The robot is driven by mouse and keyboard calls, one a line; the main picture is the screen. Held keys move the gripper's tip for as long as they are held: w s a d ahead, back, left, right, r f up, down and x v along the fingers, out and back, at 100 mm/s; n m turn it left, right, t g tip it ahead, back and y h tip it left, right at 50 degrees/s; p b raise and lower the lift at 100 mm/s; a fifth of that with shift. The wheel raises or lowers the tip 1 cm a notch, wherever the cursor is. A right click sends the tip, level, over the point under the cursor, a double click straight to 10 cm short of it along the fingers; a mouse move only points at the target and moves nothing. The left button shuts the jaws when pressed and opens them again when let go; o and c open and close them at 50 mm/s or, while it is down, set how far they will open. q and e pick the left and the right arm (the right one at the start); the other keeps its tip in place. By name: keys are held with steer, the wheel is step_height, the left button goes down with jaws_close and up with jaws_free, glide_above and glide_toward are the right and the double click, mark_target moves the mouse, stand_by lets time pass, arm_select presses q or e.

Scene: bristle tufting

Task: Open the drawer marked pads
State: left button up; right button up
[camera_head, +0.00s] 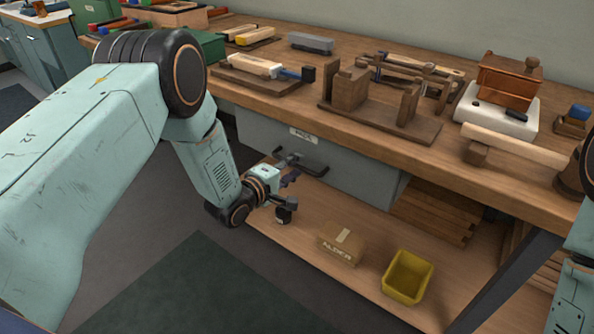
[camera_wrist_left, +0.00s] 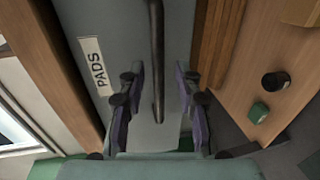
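The grey drawer (camera_head: 345,172) hangs under the front edge of the workbench and looks closed. Its white label (camera_head: 303,134) reads PADS in the left wrist view (camera_wrist_left: 95,66). A dark bar handle (camera_head: 312,170) crosses its front; in the left wrist view the handle (camera_wrist_left: 157,50) runs down between the fingers. My left gripper (camera_head: 287,180) is at the drawer front, by the handle. In the left wrist view the gripper (camera_wrist_left: 160,95) is open, fingers on both sides of the bar with gaps. My right gripper is out of view; only part of that arm shows at the right edge.
The workbench top (camera_head: 350,127) holds wooden jigs, brushes and a copper-coloured box (camera_head: 508,82). The lower shelf (camera_head: 300,236) carries a cardboard box (camera_head: 341,246), a yellow bin (camera_head: 407,276) and stacked boards (camera_head: 435,213). The floor before the drawer is clear, with a dark green mat (camera_head: 200,295).

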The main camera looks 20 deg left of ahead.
arm_select(q)
steer(key=shift+w+d, duration=0.35)
steer(key=shift+w, duration=0.2)
steer(key=shift+f, duration=0.1)
jaws_close()
stand_by(0.4)
